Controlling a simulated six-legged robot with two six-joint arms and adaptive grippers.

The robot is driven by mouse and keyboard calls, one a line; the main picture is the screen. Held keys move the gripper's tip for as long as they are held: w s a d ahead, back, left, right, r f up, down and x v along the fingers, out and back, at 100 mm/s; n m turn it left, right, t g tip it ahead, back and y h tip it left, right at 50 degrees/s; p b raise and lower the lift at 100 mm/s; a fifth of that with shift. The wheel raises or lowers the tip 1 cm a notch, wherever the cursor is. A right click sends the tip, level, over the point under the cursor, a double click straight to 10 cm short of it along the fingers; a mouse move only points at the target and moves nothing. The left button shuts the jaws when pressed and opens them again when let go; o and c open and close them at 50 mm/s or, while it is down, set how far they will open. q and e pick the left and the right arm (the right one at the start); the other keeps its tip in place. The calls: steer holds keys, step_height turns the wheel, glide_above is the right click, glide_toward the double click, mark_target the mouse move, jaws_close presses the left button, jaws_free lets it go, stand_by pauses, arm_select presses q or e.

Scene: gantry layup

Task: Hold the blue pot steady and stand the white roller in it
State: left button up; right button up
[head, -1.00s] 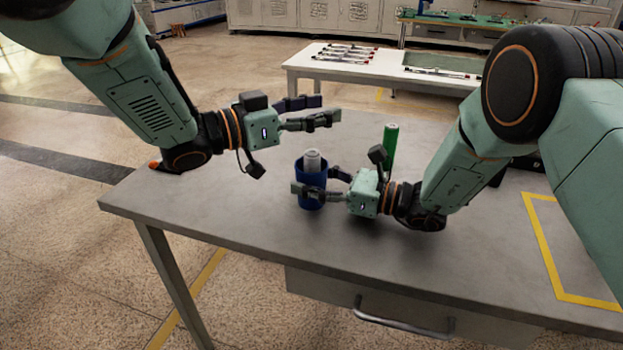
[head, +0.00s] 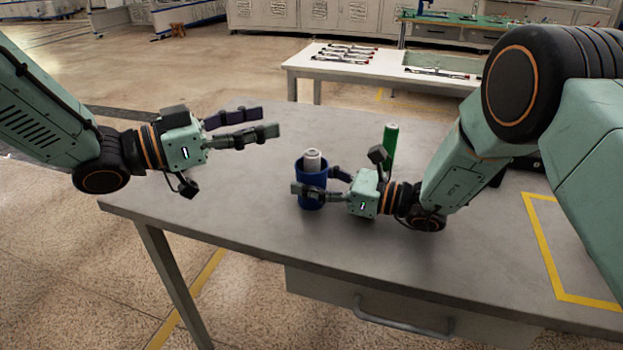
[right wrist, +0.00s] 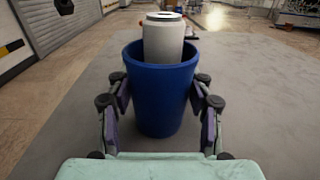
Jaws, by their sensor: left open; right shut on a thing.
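The blue pot (head: 312,177) stands upright on the grey table, and it fills the middle of the right wrist view (right wrist: 160,95). The white roller (head: 312,160) is upright inside the pot, its top above the rim; it also shows in the right wrist view (right wrist: 164,38). Its lower end is hidden by the pot wall. My right gripper (head: 318,183) is shut on the pot, one finger on each side, as the right wrist view (right wrist: 160,100) shows. My left gripper (head: 262,123) is open and empty, up and to the left of the pot, apart from it.
A green cylinder (head: 390,146) stands on the table (head: 240,220) behind my right gripper. A yellow outline (head: 548,250) marks the table's right side. A white bench (head: 350,68) with several tools stands behind. The table's left part is clear.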

arm_select(q)
steer(key=shift+s+a, duration=0.25)
steer(key=shift+a, duration=0.1)
arm_select(e)
steer(key=o, duration=1.2)
steer(key=shift+d, duration=0.1)
steer(key=v, duration=1.1)
steer(key=shift+s+d, duration=0.2)
steer(key=shift+d, duration=0.15)
steer(key=shift+a, duration=0.1)
